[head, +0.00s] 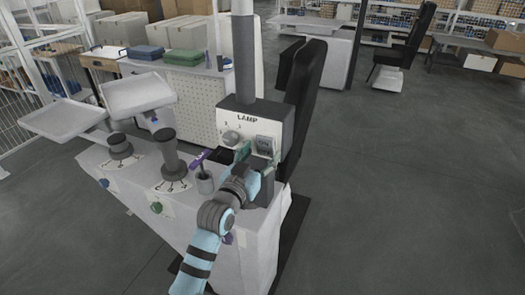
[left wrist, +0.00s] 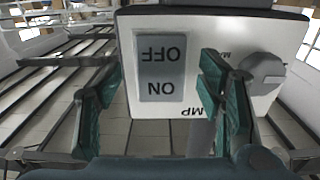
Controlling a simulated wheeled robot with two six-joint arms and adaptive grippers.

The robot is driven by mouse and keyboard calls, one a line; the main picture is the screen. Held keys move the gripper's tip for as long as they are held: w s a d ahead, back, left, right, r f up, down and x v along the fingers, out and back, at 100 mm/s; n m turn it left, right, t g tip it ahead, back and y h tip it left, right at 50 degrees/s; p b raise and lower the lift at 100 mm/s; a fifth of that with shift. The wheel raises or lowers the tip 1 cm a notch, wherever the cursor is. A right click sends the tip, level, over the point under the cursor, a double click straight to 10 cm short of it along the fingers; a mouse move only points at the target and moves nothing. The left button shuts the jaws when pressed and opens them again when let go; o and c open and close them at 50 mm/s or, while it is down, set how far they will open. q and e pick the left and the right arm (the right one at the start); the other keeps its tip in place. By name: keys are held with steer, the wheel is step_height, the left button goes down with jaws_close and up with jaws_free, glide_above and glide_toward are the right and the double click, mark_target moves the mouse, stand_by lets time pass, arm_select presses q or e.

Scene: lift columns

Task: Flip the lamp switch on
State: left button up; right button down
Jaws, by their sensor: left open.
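The white lamp panel (head: 247,121) marked LAMP is on a grey box on a grey pole. The lamp switch (head: 264,144) is at its right. In the left wrist view the panel (left wrist: 205,32) appears upside down, and the grey rocker switch (left wrist: 161,69) reads OFF at top and ON below. I cannot tell which side is pressed. My left gripper (head: 244,152) is just in front of the panel, below and left of the switch in the head view. In the wrist view its green-padded fingers (left wrist: 157,85) are apart, on either side of the switch. My right gripper is not in view.
A grey rotary knob (head: 231,138) sits left of the switch. A black seat (head: 305,90) stands behind. Floor at right is clear.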

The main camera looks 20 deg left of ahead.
arm_select(q)
steer(key=shift+w+r, duration=0.1)
steer(key=shift+w, duration=0.55)
steer(key=shift+c, duration=0.6)
steer(key=c, duration=1)
steer(key=shift+r+g, duration=0.2)
steer(key=shift+g, duration=0.3)
steer(key=o, duration=1.1)
steer(key=shift+s, duration=0.1)
